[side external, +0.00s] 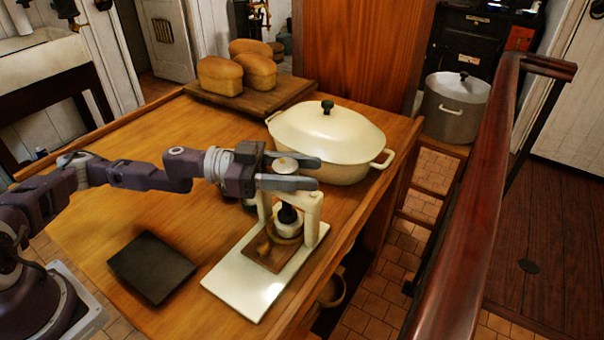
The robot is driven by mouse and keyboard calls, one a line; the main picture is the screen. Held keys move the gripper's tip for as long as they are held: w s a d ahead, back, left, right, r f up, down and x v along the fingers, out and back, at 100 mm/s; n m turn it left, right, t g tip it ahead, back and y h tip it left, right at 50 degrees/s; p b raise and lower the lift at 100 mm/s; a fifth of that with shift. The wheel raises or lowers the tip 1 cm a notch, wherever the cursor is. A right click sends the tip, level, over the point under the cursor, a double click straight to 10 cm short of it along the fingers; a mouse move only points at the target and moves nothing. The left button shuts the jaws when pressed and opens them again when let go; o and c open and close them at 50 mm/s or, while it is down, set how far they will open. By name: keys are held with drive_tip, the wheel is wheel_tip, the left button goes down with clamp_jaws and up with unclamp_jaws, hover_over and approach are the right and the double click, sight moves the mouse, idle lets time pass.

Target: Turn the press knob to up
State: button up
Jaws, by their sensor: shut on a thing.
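The press (312,217) stands on the table near its right edge, with a cream frame on a white base plate (240,290). Its round cream knob (285,165) is at the top of the frame. My gripper (300,173) reaches in from the left, level with the knob. Its two grey fingers lie on either side of the knob and are shut on it. Under the frame, a dark stem leads to a white round part (288,224) above a small brown plate (268,254). Any marking on the knob is too small to tell.
A cream lidded pot (325,140) stands close behind the press. A wooden board (275,97) with several loaves (220,76) is at the back. A dark flat slab (152,267) lies left of the press. The table (130,160) is clear at the left.

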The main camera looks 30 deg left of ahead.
sight(297, 163)
drive_tip(key=n+t+y, duration=0.3)
drive_tip(key=n+y, duration=0.1)
drive_tip(key=w+a+n+t+y, duration=0.1)
drive_tip(key=n+t+y, duration=0.2)
drive_tip(key=y, duration=0.2)
drive_tip(key=a+n+t+y, duration=0.1)
drive_tip(key=n+t+y, duration=0.3)
drive_tip(key=y, duration=0.1)
drive_tip(key=shift+w+a+f+n, duration=0.1)
drive_tip(key=shift+w+a+n, duration=0.1)
drive_tip(key=shift+w+n, duration=0.15)
drive_tip(key=shift+a+y, duration=0.1)
drive_tip(key=shift+y, duration=0.3)
drive_tip(key=o, duration=1.4)
